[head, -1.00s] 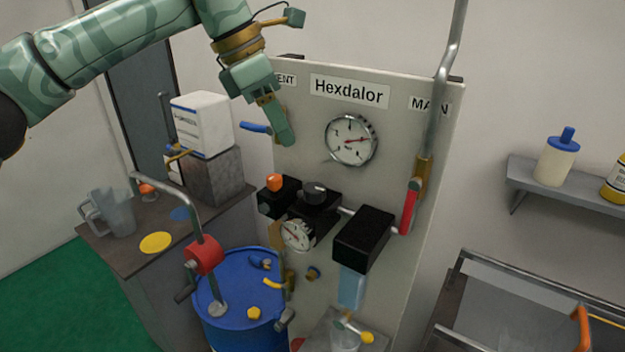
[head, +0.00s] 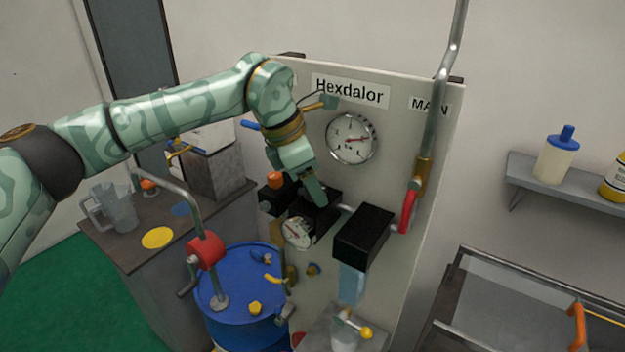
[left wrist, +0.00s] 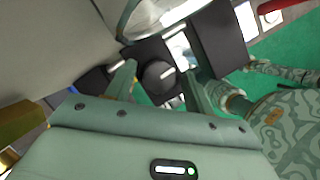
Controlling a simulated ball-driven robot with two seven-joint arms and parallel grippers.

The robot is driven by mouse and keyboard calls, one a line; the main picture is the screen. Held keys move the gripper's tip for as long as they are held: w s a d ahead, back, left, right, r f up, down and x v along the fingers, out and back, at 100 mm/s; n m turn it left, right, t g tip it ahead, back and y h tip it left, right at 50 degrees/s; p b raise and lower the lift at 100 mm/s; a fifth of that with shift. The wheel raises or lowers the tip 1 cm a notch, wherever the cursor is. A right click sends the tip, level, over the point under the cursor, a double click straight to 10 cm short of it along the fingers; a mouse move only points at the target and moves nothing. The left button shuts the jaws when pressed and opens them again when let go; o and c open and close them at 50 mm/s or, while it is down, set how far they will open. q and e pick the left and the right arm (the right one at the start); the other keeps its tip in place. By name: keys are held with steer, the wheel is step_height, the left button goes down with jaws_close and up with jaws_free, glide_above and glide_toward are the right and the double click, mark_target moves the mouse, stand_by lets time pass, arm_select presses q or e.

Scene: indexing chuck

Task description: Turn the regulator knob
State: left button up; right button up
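The regulator knob (left wrist: 158,76) is a dark round knob on a black block in the left wrist view. In the head view my left gripper hides it. My left gripper (head: 320,197) comes from above, its fingers pointing down at the regulator block (head: 327,222). In the left wrist view its two fingers (left wrist: 160,86) are apart, one on each side of the knob, with gaps visible. I cannot tell whether either finger touches it. The small gauge (head: 298,233) sits on the front of the regulator. My right gripper is not in view.
The panel (head: 420,150) bears a large dial gauge (head: 350,138) above the regulator. A black box (head: 363,235) stands close right, and an orange knob (head: 274,177) close left. A red-handled lever (head: 408,210) is further right. A blue drum (head: 240,310) stands below.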

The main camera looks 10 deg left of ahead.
arm_select(q)
steer(key=c, duration=0.7)
steer(key=n+b, duration=0.1)
steer(key=n+t+b, duration=0.1)
steer(key=shift+f+n+b, duration=0.2)
steer(key=shift+n+b, duration=0.1)
steer(key=shift+b, duration=0.1)
steer(key=shift+c, duration=0.2)
steer(key=shift+d+r+n+y+b, duration=0.1)
steer(key=shift+r+n+y+b, duration=0.05)
steer(key=shift+n+y+b, duration=0.4)
steer(key=shift+r, duration=0.1)
steer(key=o, duration=1)
steer(key=v, duration=1.6)
steer(key=shift+s+a, duration=0.25)
steer(key=shift+s, duration=0.1)
